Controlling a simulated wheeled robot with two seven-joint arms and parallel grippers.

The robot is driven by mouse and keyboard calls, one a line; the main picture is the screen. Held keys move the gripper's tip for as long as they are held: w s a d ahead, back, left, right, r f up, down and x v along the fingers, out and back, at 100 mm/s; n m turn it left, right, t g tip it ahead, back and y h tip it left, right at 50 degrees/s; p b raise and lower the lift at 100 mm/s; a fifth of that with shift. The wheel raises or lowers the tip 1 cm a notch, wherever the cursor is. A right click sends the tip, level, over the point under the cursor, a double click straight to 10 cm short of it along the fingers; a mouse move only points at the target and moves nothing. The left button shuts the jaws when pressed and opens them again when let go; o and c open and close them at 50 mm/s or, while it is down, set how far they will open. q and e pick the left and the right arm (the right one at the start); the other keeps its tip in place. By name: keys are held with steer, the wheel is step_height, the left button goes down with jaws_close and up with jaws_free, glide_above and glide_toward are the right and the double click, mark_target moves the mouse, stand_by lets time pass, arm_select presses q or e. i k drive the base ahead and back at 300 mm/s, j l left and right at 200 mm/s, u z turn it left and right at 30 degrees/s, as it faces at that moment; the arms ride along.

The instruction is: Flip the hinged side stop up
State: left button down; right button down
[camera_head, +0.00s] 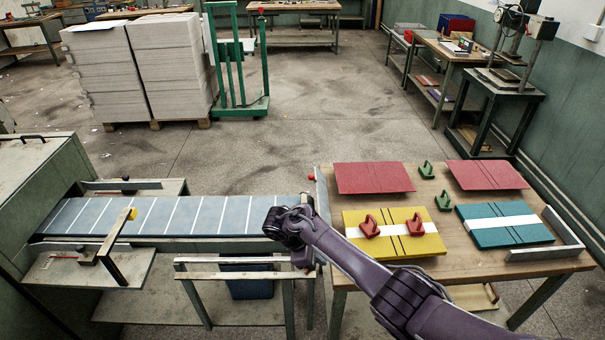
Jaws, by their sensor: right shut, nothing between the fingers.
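A pale bar with a yellow knob (118,231) at the near left edge of the feeder belt looks like the hinged side stop. It slants over the belt's near edge above a metal side plate (75,269). Whether it is raised or lowered is hard to tell. My right gripper (279,224) is at the right end of the blue-grey belt (180,215), well to the right of the bar and apart from it. It is shut and empty, and its fingertips are hard to make out. My left gripper is not in view.
A wooden table (448,275) on the right holds red, yellow and teal boards with red and green handled blocks. A low stand (245,275) is in front of the belt.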

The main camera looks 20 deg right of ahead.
mark_target(323, 205)
steer(key=i, duration=1.45)
